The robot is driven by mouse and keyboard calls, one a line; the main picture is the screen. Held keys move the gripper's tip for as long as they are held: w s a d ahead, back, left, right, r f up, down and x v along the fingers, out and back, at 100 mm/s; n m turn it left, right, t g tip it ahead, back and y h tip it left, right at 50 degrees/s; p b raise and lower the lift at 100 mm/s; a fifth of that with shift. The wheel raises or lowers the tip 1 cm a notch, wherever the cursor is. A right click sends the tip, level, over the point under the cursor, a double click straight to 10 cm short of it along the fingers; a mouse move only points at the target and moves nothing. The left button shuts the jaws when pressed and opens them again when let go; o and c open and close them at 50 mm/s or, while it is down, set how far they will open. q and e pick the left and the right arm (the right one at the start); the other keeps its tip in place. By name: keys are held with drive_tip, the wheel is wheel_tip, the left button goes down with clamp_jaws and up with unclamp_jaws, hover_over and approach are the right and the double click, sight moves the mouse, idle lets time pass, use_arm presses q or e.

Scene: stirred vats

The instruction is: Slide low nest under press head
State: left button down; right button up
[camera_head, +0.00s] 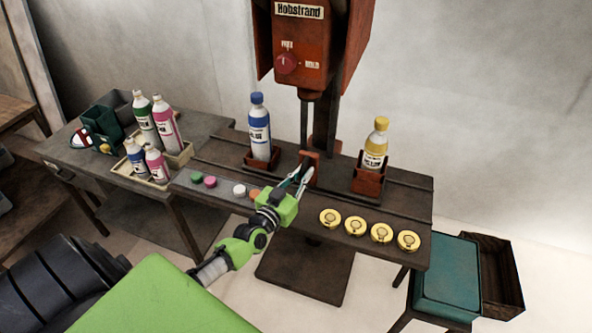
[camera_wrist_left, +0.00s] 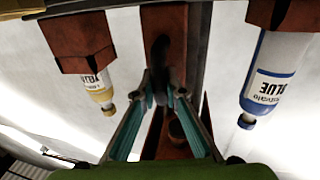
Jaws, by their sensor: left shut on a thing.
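My left gripper (camera_head: 300,176) is shut on a small red piece (camera_head: 311,160), in front of the press column. In the left wrist view the gripper (camera_wrist_left: 162,92) closes at a dark part in front of red surfaces; the exact grip is partly hidden. Left of it, a red nest (camera_head: 250,163) holds an upright blue-capped bottle (camera_head: 260,138). Right of it, a red nest (camera_head: 368,184) holds a yellow-capped bottle (camera_head: 376,150). I cannot tell which is the low nest. The red press head (camera_head: 308,55), labelled Hobstrand, hangs above the middle. My right gripper is not in view.
Several yellow discs (camera_head: 354,225) lie along the bench's front right. Colored caps (camera_head: 210,181) lie front left. A teal-topped stool (camera_head: 446,277) stands at right. The bench top between the nests is mostly clear.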

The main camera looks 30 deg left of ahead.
use_arm(q)
drive_tip(key=w+d+p, duration=0.1)
drive_tip(key=d, duration=0.3)
drive_tip(key=w+d, duration=0.1)
drive_tip(key=d, duration=0.4)
drive_tip(key=w+d+p, duration=0.1)
drive_tip(key=d, duration=0.4)
drive_tip(key=shift+w+d+p, duration=0.15)
drive_tip(key=shift+w+p, duration=0.05)
drive_tip(key=shift+p, duration=0.1)
drive_tip(key=shift+w+d, duration=0.15)
drive_tip(key=shift+d, duration=0.55)
drive_tip(key=c, duration=2.1)
unclamp_jaws()
drive_tip(key=shift+w+d, duration=0.1)
drive_tip(key=shift+d, duration=0.1)
drive_tip(key=s, duration=1.2)
drive_tip(key=shift+d, duration=0.2)
